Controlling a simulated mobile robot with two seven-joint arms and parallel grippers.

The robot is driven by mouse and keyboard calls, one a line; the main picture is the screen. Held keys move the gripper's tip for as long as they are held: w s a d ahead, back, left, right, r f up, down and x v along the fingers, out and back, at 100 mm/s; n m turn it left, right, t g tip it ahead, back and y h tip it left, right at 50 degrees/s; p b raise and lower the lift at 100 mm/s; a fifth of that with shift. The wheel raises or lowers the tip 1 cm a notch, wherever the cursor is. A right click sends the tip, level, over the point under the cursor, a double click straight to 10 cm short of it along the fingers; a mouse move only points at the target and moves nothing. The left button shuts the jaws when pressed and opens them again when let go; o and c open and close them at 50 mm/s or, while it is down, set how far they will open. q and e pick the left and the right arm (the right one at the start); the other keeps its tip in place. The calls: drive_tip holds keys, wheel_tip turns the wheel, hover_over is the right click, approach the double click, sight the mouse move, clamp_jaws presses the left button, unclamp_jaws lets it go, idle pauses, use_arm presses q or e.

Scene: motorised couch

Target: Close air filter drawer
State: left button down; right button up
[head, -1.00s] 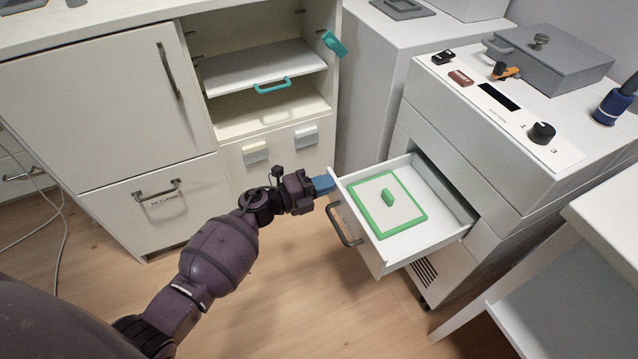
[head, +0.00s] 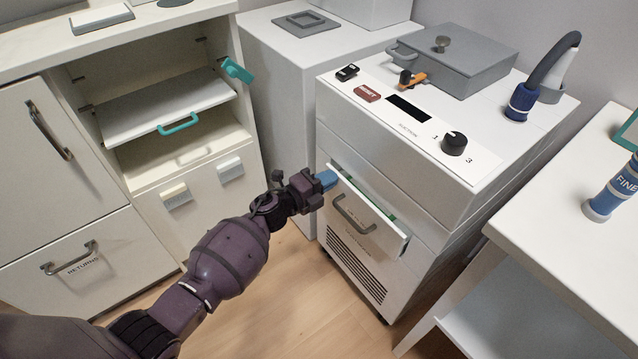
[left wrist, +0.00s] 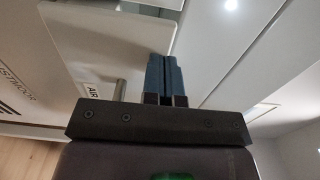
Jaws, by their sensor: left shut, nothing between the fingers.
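The air filter drawer (head: 366,222) is in the white machine (head: 440,200) at the middle right of the head view. It stands out only a little, with a narrow gap along its top edge where a bit of green from the filter (head: 393,221) shows. A grey bar handle (head: 353,214) is on its front. My left gripper (head: 328,179) is shut and empty, its blue fingertips at the upper left corner of the drawer front. In the left wrist view the blue fingers (left wrist: 166,78) are together against or close to the pale front, beside a label reading AIR. My right gripper is not in view.
A white cabinet (head: 100,200) with open shelves stands on the left. A white table (head: 570,235) with a blue bottle (head: 612,190) is at the right. The machine top carries knobs, a grey box (head: 455,60) and a hose. Wooden floor is clear in front.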

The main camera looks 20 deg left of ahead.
use_arm(q)
drive_tip(key=shift+w+d+r, duration=0.15)
drive_tip(key=shift+w+d, duration=0.2)
drive_tip(key=shift+w, duration=0.1)
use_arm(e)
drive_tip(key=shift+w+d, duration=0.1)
use_arm(q)
drive_tip(key=shift+w+r, duration=0.1)
drive_tip(key=shift+r, duration=0.05)
drive_tip(key=p+v, duration=0.2)
drive_tip(key=v, duration=1.2)
drive_tip(key=shift+s+f, duration=0.25)
drive_tip(key=shift+f, duration=0.05)
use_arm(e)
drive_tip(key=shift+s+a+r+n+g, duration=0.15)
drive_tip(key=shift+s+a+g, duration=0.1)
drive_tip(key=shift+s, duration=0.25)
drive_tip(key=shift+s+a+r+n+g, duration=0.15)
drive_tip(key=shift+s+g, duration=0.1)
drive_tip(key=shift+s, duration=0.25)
